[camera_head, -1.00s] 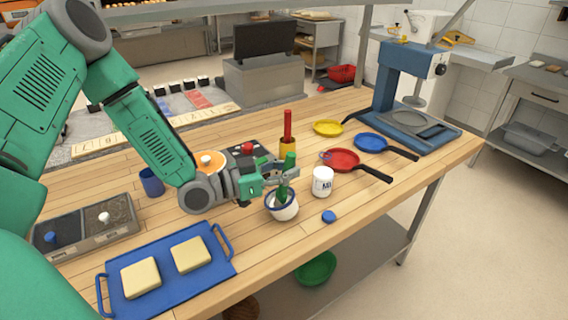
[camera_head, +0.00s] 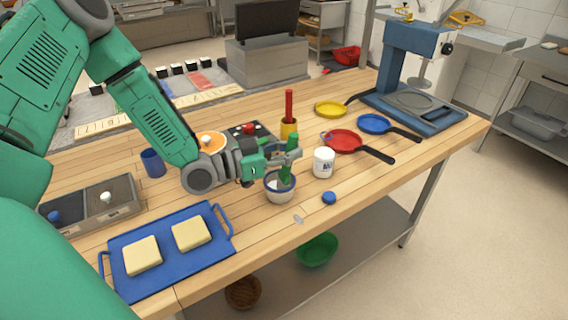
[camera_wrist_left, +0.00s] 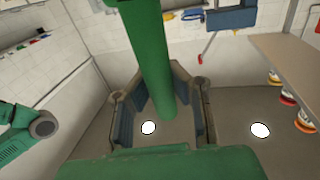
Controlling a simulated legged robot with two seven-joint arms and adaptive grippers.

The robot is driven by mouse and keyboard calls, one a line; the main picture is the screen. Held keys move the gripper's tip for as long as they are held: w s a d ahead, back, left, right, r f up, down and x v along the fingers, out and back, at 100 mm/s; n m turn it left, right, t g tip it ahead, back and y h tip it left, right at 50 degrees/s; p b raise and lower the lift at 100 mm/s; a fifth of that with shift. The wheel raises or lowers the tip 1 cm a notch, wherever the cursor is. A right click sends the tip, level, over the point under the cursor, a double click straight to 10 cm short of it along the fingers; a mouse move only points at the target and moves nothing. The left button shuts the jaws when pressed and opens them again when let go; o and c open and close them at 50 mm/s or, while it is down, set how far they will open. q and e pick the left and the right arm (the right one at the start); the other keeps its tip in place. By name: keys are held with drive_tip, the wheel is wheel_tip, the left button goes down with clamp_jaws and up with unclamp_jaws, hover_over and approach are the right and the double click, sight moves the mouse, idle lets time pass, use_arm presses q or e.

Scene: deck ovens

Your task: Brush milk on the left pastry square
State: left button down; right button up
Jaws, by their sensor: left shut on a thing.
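The left pastry square (camera_head: 143,256) and the right pastry square (camera_head: 191,234) lie apart, pale and flat, on a blue tray (camera_head: 168,283) at the table's front left. My left gripper (camera_head: 289,159) is shut on the green brush (camera_head: 289,170), which also shows in the left wrist view (camera_wrist_left: 153,60). The brush is nearly upright over a small white bowl with a blue rim (camera_head: 280,193). Its lower end is at the bowl's mouth. Whether it touches the milk is unclear. My right gripper is not in view.
A white jar (camera_head: 324,163) and a blue cap (camera_head: 329,198) stand right of the bowl. Red (camera_head: 343,141), blue (camera_head: 374,123) and yellow (camera_head: 331,109) pans lie farther right. A blue cup (camera_head: 152,163) stands behind the tray. The table between tray and bowl is clear.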

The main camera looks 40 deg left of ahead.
use_arm(q)
drive_tip(key=shift+a+r+p, duration=0.1)
drive_tip(key=shift+r+p, duration=0.2)
drive_tip(key=shift+r, duration=0.3)
drive_tip(key=shift+a+r+p, duration=0.15)
drive_tip(key=shift+r+p, duration=0.15)
drive_tip(key=shift+a+r+p, duration=0.75)
drive_tip(key=shift+r+p, duration=0.05)
drive_tip(key=shift+d+r+p, duration=0.25)
drive_tip(key=shift+r+p, duration=0.25)
drive_tip(key=shift+r, duration=0.15)
drive_tip(key=shift+d+r+p, duration=0.3)
drive_tip(key=shift+r+p, duration=0.25)
drive_tip(key=shift+r, duration=0.15)
drive_tip(key=shift+d+r+p, duration=0.25)
drive_tip(key=shift+r+p, duration=0.25)
drive_tip(key=shift+r, duration=0.15)
drive_tip(key=shift+a, duration=0.15)
drive_tip(key=shift+f, duration=0.1)
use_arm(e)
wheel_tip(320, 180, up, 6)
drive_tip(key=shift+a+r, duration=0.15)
